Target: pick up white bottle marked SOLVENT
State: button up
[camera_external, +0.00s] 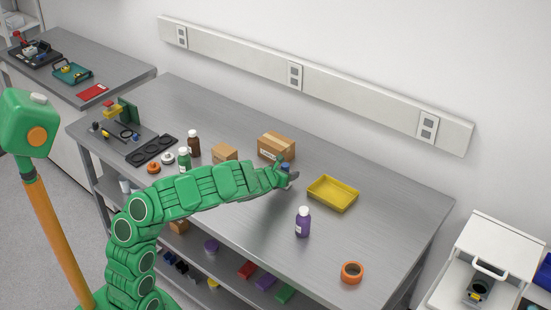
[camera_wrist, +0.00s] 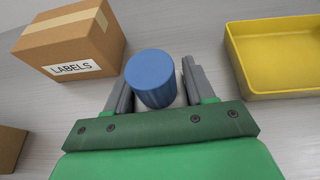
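A bottle with a blue cap (camera_wrist: 151,78) stands between the two fingers of my gripper (camera_wrist: 155,82) in the wrist view. The fingers are open on either side of the cap, with a small gap at the right finger. The bottle's body and any SOLVENT marking are hidden below the cap. In the external view, my gripper (camera_external: 290,176) is over the middle of the bench, and only a bit of the blue cap (camera_external: 286,167) shows beside it.
A LABELS carton (camera_external: 276,147) is close behind my gripper, with a smaller carton (camera_external: 224,152) to the left. A yellow tray (camera_external: 333,194) lies right. Brown (camera_external: 193,145) and green (camera_external: 184,160) bottles stand left.

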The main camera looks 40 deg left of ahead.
aim_at(284, 167)
grip_shut()
jog(key=shift+r, duration=0.1)
jog(key=shift+r, duration=0.45)
notch_tip(284, 167, up, 3)
jog(key=shift+s+f, duration=0.15)
jog(key=shift+f, duration=0.05)
jog(key=w+r+v, duration=0.1)
jog(key=r+v, duration=0.2)
jog(key=v, duration=1.3)
jog(key=shift+a+r, duration=0.2)
jog(key=shift+a, duration=0.05)
